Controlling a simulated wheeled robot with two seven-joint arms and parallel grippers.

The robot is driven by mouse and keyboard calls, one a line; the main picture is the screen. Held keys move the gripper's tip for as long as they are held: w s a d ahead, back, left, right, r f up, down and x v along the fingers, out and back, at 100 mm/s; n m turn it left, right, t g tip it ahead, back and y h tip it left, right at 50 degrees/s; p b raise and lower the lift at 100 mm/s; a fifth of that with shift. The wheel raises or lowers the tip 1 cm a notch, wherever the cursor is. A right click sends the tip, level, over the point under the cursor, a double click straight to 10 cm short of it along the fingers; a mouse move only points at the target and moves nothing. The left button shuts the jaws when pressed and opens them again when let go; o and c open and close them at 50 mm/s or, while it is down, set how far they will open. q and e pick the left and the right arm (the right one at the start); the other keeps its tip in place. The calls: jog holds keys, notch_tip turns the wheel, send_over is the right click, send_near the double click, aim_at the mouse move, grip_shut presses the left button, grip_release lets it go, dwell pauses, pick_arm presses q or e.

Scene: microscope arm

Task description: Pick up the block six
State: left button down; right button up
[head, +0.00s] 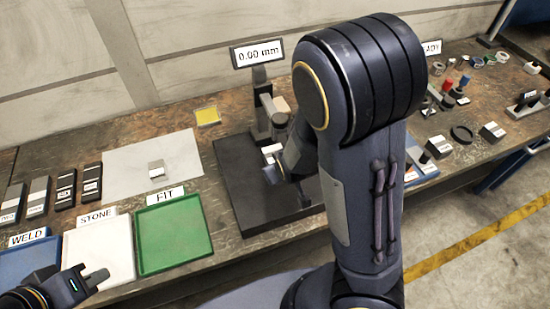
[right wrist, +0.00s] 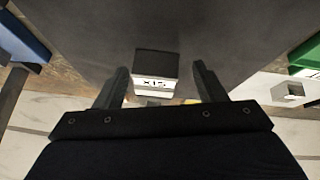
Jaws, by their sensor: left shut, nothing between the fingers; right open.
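The block six (right wrist: 155,84) shows in the right wrist view, with its SIX label upside down and a dark face beyond it. It is on or just above a dark plate; I cannot tell which. My right gripper (right wrist: 160,70) is open, with one finger on each side of the block and visible gaps to both. In the head view my right arm hides most of this gripper, and a pale-topped piece, likely this block (head: 271,149), shows beside it. My left gripper (head: 92,279) is shut and empty at the lower left, near the stone tray.
The gauge stand (head: 262,112) with its 0.00 mm display (head: 257,54) rises behind the dark plate (head: 238,180). Left of it lie a white sheet (head: 130,165) with a small block, a green FIT tray (head: 172,240) and a white STONE tray (head: 98,255). Several dark blocks stand farther left.

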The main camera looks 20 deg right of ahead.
aim_at(266, 152)
jog(key=shift+w+d, duration=0.1)
jog(key=shift+w, duration=0.5)
jog(key=shift+w+d, duration=0.2)
jog(key=shift+w, duration=1)
jog(key=x, duration=0.2)
jog(key=shift+w+d+f, duration=0.1)
jog(key=shift+w, duration=0.25)
jog(key=shift+w+f, duration=0.3)
jog(key=shift+f, duration=0.1)
grip_shut()
jog(key=shift+r, duration=0.15)
